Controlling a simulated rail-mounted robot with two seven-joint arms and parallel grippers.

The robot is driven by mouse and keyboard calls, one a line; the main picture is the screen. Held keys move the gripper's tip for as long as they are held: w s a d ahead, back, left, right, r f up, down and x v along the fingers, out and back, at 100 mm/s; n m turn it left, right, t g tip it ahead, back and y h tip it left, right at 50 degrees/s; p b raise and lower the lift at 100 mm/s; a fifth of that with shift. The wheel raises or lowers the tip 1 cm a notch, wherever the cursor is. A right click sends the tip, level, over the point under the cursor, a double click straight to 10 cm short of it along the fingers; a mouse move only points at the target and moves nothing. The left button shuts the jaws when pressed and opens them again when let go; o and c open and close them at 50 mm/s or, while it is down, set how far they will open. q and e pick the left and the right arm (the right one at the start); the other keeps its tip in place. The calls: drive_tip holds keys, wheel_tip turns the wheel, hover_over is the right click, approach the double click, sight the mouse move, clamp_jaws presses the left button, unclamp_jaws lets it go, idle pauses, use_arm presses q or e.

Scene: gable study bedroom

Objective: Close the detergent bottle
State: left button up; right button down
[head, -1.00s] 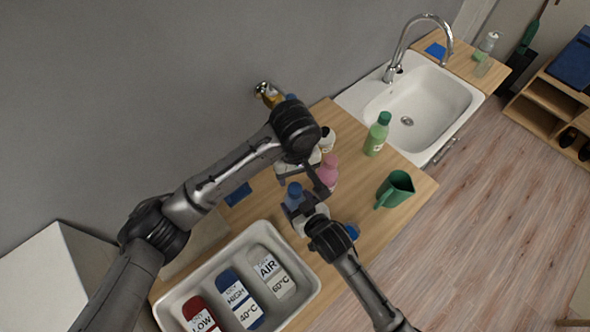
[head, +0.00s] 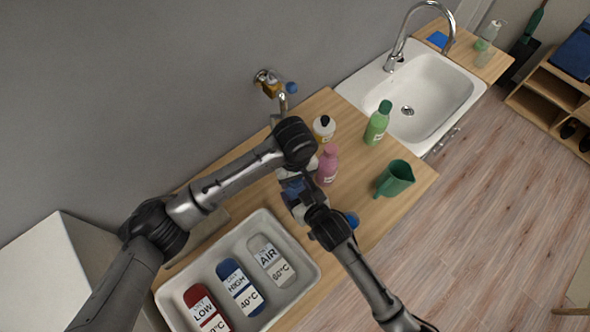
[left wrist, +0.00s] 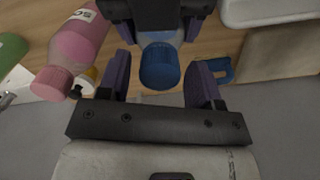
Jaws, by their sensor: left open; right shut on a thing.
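The detergent bottle with a blue cap (left wrist: 160,66) shows in the left wrist view. The cap sits at the bottle's pale neck; whether it is fully fastened I cannot tell. My right gripper (left wrist: 157,18) is shut on the bottle's body, which it mostly hides. My left gripper (left wrist: 161,88) is open, with one purple-padded finger on each side of the cap and visible gaps. In the head view the bottle (head: 292,187) is largely hidden by my arms, beside the pink bottle (head: 328,164). My right gripper (head: 303,203) is in front of it.
A green bottle (head: 377,123), a yellow-white bottle (head: 324,129) and a green jug (head: 395,178) stand on the wooden counter. A white tray (head: 309,276) holds labelled packs. A sink (head: 432,92) lies beyond. A wall tap (head: 268,80) is behind my left arm.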

use_arm(q)
drive_tip(key=shift+f, duration=0.1)
drive_tip(key=c, duration=0.9)
drive_tip(key=m, duration=0.3)
drive_tip(key=shift+m, duration=0.4)
drive_tip(key=m, duration=1)
drive_tip(key=shift+w, duration=0.1)
drive_tip(key=m, duration=1.5)
drive_tip(key=o, duration=1.1)
